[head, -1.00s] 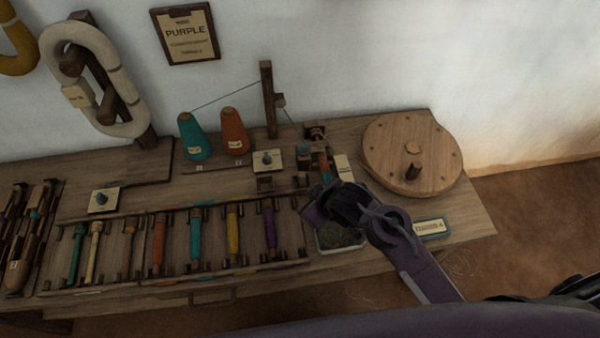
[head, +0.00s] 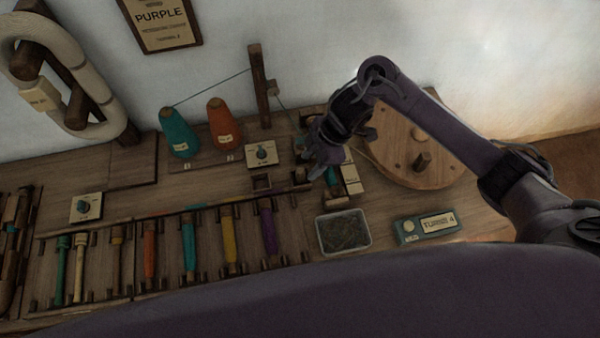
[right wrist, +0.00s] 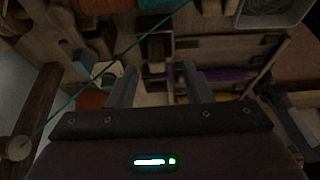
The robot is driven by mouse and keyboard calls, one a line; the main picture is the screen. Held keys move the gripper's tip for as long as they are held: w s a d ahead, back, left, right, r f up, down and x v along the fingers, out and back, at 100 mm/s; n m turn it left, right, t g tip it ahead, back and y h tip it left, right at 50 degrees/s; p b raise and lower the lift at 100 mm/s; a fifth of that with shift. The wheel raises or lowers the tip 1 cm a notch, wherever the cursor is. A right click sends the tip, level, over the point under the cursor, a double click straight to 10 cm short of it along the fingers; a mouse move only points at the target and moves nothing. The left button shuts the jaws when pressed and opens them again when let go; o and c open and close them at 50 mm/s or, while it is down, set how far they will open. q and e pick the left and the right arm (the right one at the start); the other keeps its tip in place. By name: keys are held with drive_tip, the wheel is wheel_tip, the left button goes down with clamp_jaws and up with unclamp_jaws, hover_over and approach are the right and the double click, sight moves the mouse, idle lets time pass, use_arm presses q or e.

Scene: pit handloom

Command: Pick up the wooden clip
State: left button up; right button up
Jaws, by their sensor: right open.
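My right gripper (head: 322,160) is open over the back right of the wooden bench, pointing down beside the winding post. It also shows in the right wrist view (right wrist: 160,78), with its two fingers apart and nothing clearly held between them. Small dark wooden pieces lie below the fingers in that view, including a small block (right wrist: 154,48). In the head view, a small dark wooden holder (head: 262,182) sits left of the gripper. I cannot tell for sure which small wooden piece is the clip; the gripper hides part of that area. My left gripper is not in view.
A teal cone (head: 178,134) and an orange cone (head: 224,126) stand by the upright post (head: 262,90), with a thread strung across. A round wooden wheel (head: 436,150), a grey tray (head: 356,215) and a teal box (head: 408,232) are at right. Colored bobbins (head: 229,235) lie in front.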

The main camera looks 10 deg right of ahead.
sight(301, 170)
drive_tip(key=x, duration=0.3)
drive_tip(key=shift+w+a+f, duration=0.15)
drive_tip(key=shift+a+f, duration=0.05)
drive_tip(key=shift+a, duration=0.35)
drive_tip(key=shift+a+f, duration=0.15)
drive_tip(key=shift+f, duration=0.4)
clamp_jaws()
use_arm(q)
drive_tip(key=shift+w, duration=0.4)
use_arm(e)
drive_tip(key=shift+w, duration=0.1)
